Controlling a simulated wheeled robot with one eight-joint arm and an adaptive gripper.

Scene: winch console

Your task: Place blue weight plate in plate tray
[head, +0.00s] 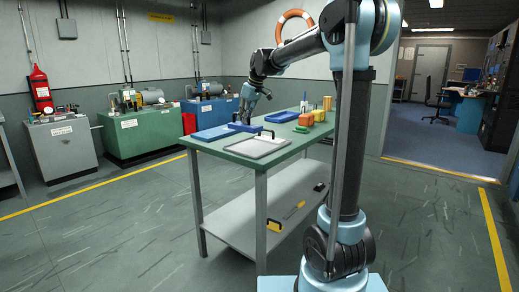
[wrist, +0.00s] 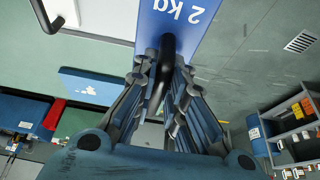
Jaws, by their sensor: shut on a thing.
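The blue weight plate, marked "2 kg" (wrist: 182,14), hangs from its black handle (wrist: 168,45) in the wrist view. My gripper (wrist: 165,75) is shut on that handle. In the head view my gripper (head: 246,118) is low over the left part of the green table, with the blue plate (head: 245,127) under it. I cannot tell whether the plate touches anything below. I cannot tell which is the plate tray.
The green table (head: 225,151) also bears a blue item (head: 282,116) and several orange, yellow and green blocks (head: 318,115) to the right. A lower shelf (head: 250,217) holds a yellow-and-black item. Machines stand along the back wall. The floor in front is clear.

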